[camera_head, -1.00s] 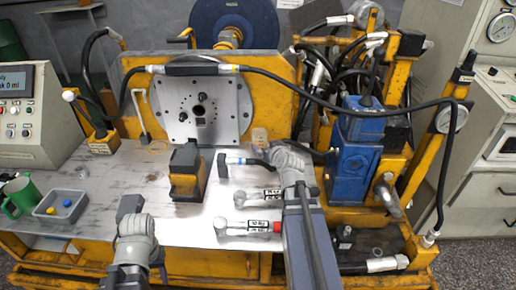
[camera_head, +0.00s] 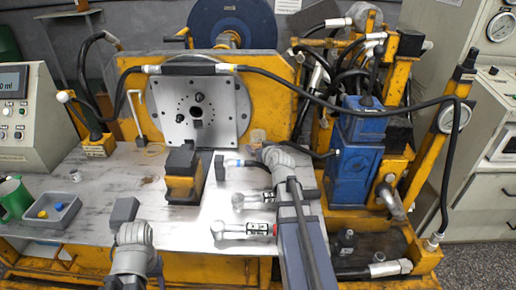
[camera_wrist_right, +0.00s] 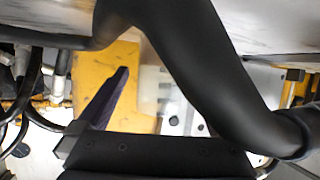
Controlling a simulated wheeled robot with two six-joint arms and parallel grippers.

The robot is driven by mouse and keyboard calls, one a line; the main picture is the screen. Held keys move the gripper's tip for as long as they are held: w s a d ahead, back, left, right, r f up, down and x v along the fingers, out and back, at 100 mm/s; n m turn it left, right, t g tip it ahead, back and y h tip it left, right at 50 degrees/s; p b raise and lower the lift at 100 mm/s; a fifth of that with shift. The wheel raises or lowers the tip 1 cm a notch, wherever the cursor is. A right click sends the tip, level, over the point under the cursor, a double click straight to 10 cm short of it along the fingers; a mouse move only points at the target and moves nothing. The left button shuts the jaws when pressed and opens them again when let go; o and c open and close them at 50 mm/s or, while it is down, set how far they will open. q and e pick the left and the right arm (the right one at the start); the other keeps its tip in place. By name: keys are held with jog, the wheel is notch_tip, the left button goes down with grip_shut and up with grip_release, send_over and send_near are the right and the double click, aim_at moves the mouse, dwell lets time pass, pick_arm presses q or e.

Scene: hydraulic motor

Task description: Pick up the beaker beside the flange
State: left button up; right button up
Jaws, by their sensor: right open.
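The beaker (camera_head: 257,136) is a small pale, yellowish see-through cup at the lower right of the flange (camera_head: 199,112), a grey round-and-square plate with holes. My right gripper (camera_head: 263,150) is at the near side of the beaker, with its fingers mostly hidden by my wrist. In the right wrist view a dark finger (camera_wrist_right: 106,97) points up beside a pale translucent shape (camera_wrist_right: 151,88), probably the beaker; I cannot tell whether they touch. The jaws are open. My left gripper (camera_head: 125,209) is over the table's front edge, away from the beaker; its opening cannot be made out.
A black hose (camera_head: 300,86) arches over the workspace. A yellow-and-black block (camera_head: 184,175) stands left of my right gripper. A blue unit (camera_head: 352,160) stands right.

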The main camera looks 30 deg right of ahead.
aim_at(258, 144)
jog(key=b+x, duration=0.1)
jog(key=x, duration=0.2)
jog(key=shift+w, duration=0.25)
jog(key=shift+s, duration=0.1)
jog(key=c, duration=1.4)
jog(key=shift+r, duration=0.1)
notch_tip(258, 144, up, 10)
jog(key=p, duration=1)
